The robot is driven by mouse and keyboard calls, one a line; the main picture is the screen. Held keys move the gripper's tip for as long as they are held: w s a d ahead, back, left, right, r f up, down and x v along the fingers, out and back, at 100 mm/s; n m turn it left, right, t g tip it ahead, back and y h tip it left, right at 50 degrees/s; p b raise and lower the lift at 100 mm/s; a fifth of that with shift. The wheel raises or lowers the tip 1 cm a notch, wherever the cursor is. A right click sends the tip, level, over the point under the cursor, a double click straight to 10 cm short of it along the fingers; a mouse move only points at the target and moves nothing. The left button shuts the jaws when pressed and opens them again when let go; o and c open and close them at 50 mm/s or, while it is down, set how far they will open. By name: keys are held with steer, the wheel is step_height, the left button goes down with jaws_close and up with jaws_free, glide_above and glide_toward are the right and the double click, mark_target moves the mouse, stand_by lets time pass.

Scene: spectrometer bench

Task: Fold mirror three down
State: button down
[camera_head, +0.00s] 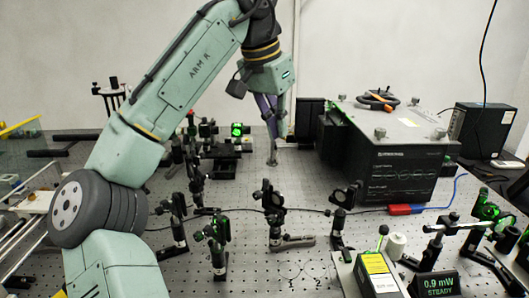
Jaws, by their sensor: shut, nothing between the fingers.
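My gripper (272,161) hangs at the end of my arm, pointing down above the middle of the breadboard, with its fingers together and empty. Several post-mounted optics stand upright on the breadboard (290,262). A dark round mount (272,199) stands in front of the gripper, with another mount (343,197) to its right. A mount lit green (217,230) stands at front left, with a dark mount (176,205) behind it. Small "1" and "2" marks show on the board at the front. I cannot tell which mount is mirror three. The gripper appears apart from these mounts.
A large black instrument (400,165) with a light top stands behind right. A power meter (436,285) reads 0.9 mW, STEADY. A yellow-labelled box (378,272) stands at the front. A dark cable crosses the board behind the front mounts. Green-lit optics (488,211) stand at right.

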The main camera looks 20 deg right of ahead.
steer(key=b, duration=0.4)
glide_above(273, 200)
steer(key=w+d, duration=0.1)
steer(key=w, duration=0.1)
step_height(273, 200, down, 9)
steer(key=shift+s+f, duration=0.15)
steer(key=shift+s, duration=0.05)
stand_by(0.3)
steer(key=shift+w+a, duration=0.1)
stand_by(0.3)
